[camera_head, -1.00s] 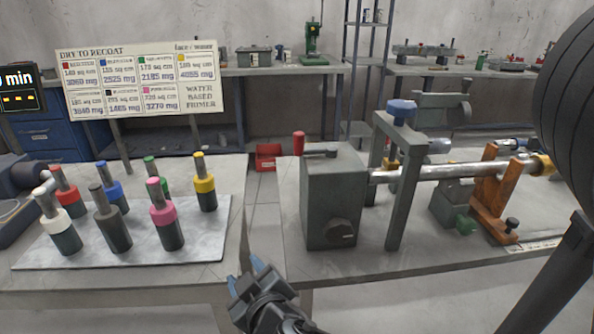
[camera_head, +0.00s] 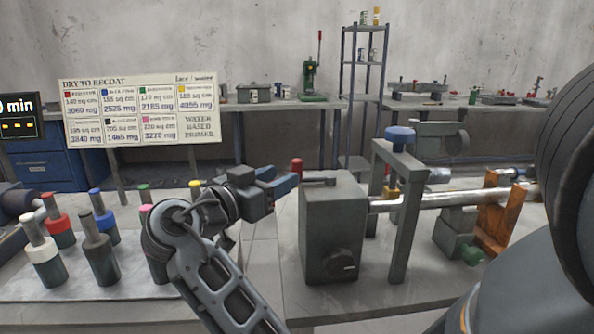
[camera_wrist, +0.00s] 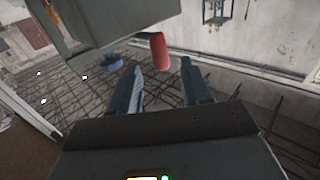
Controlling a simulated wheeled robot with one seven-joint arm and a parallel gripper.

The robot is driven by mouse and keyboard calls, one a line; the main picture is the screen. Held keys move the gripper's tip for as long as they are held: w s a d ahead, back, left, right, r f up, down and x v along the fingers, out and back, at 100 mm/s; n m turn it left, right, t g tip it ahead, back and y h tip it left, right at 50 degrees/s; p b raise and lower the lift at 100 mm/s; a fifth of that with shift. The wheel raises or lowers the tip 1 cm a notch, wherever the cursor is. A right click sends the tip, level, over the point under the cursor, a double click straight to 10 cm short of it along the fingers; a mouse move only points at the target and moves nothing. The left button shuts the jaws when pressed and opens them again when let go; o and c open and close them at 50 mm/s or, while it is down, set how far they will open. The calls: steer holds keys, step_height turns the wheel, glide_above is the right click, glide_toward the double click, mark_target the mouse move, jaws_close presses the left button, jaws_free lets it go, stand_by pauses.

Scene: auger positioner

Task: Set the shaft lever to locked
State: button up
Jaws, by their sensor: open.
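The shaft lever is a short grey bar (camera_head: 318,179) with a red knob (camera_head: 296,167) at its left end. It lies on top of the grey housing (camera_head: 332,230), pointing left, with the knob upright. My gripper (camera_head: 284,179) is open and empty, just left of the knob in the head view. In the wrist view the red knob (camera_wrist: 160,50) shows ahead of my gripper (camera_wrist: 161,69), roughly in line with the gap between the fingers. I cannot tell whether the fingers touch it. No locked marking is legible.
A metal shaft (camera_head: 430,199) runs right from the housing through a grey frame (camera_head: 405,215) with a blue knob (camera_head: 399,134). An orange support (camera_head: 492,220) holds its far part. Several colour-capped bottles stand on the left bench, with a sign (camera_head: 140,112) behind.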

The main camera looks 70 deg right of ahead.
mark_target(297, 169)
steer(key=shift+x, duration=3.2)
steer(key=shift+c, duration=0.5)
jaws_close()
